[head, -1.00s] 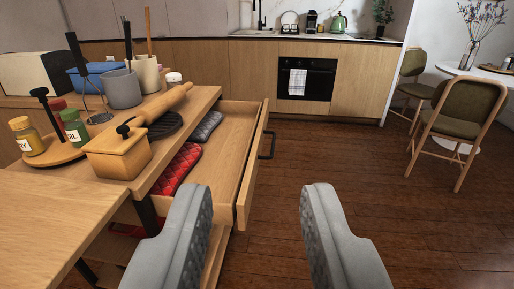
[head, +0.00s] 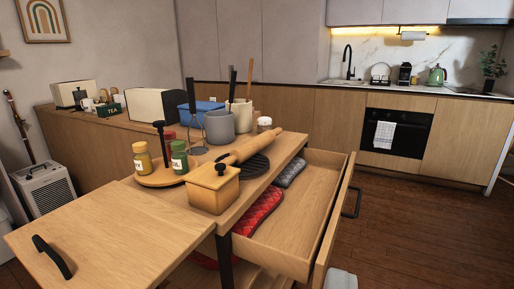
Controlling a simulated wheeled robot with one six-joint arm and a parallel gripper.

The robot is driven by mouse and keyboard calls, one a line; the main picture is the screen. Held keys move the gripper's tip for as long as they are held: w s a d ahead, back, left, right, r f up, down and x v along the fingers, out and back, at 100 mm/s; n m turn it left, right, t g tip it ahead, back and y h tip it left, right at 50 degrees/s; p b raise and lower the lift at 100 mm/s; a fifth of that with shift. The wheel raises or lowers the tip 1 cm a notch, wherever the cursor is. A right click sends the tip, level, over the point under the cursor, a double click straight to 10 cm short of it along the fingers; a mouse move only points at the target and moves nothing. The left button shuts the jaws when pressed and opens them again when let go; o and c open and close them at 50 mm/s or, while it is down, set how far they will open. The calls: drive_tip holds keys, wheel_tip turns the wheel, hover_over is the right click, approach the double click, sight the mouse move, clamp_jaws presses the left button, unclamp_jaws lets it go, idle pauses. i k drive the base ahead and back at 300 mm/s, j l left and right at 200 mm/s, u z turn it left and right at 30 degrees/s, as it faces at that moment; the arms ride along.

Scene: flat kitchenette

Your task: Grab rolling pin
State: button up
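The wooden rolling pin (head: 246,147) lies on the wooden counter (head: 225,222), slanting from lower left to upper right. Its near end sits right behind a small wooden box with a black knob (head: 212,190), which partly hides it. A round black ribbed trivet (head: 253,166) lies beside or partly under the pin; I cannot tell which. Of my gripper, only what looks like one grey fingertip (head: 341,280) shows at the bottom edge, below the open drawer and well apart from the pin. The other finger is out of frame, so its opening does not show.
An open drawer (head: 303,225) juts right, with red (head: 258,212) and grey (head: 291,172) mitts in it. A round board (head: 158,178) with spice jars stands left of the box. Utensil pots (head: 220,127) stand behind the pin. Floor at right is clear.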

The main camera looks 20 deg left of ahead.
sight(240, 154)
drive_tip(key=i+j+u, duration=0.25)
drive_tip(key=i, duration=0.3)
drive_tip(key=i+u, duration=0.25)
drive_tip(key=i, duration=0.3)
